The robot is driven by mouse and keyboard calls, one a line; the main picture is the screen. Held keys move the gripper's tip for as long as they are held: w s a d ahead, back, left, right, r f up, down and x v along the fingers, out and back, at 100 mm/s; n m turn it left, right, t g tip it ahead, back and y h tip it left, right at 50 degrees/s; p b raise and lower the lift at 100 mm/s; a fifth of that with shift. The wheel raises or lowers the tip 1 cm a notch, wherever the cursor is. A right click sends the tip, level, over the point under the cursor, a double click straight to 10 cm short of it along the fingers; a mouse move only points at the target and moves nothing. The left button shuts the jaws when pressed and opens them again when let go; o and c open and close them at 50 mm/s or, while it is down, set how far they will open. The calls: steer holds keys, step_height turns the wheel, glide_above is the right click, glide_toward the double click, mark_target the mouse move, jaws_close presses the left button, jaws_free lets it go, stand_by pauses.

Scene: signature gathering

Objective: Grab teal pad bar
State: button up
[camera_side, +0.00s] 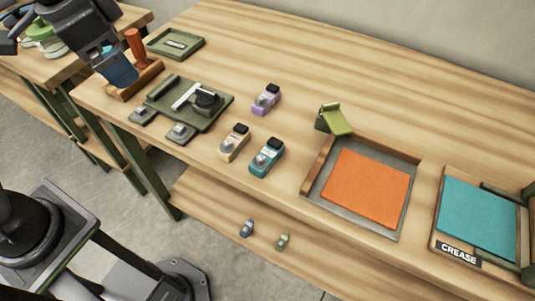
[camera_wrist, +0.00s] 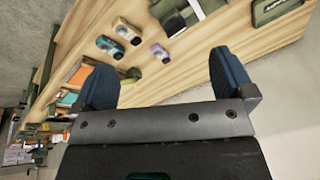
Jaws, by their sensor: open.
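A small teal block-shaped device (camera_side: 267,158) with a dark cap stands near the front edge of the bench in the side view. It also shows in the wrist view (camera_wrist: 109,47), beyond my left finger. A flat teal sheet (camera_side: 476,217) lies in the holder marked CREASE at the far right. My gripper (camera_side: 118,70) is at the upper left in the side view, raised near the wooden stamp stand and well away from the teal device. In the wrist view, my gripper (camera_wrist: 165,65) has its blue fingers wide apart with nothing between them.
A cream device (camera_side: 234,143) and a purple device (camera_side: 266,99) stand near the teal one. A green plate (camera_side: 160,115) with a black knob and an orange sheet (camera_side: 365,187) in a tray flank them. A green clip piece (camera_side: 334,120) stands behind. The bench's back strip is clear.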

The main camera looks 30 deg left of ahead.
steer(key=w+d+m+g, duration=0.1)
steer(key=w+d+m, duration=0.3)
steer(key=w+d, duration=0.15)
steer(key=m+g+y, duration=0.2)
steer(key=m+y, duration=0.2)
steer(key=m, duration=0.6)
glide_above(266, 154)
steer(key=d, duration=0.2)
steer(key=f, duration=1.8)
steer(key=shift+s+a+f, duration=0.1)
steer(key=shift+s+a, duration=0.05)
steer(key=shift+s, duration=0.1)
steer(key=shift+x, duration=2.55)
steer(key=shift+w, duration=0.1)
steer(key=c, duration=0.9)
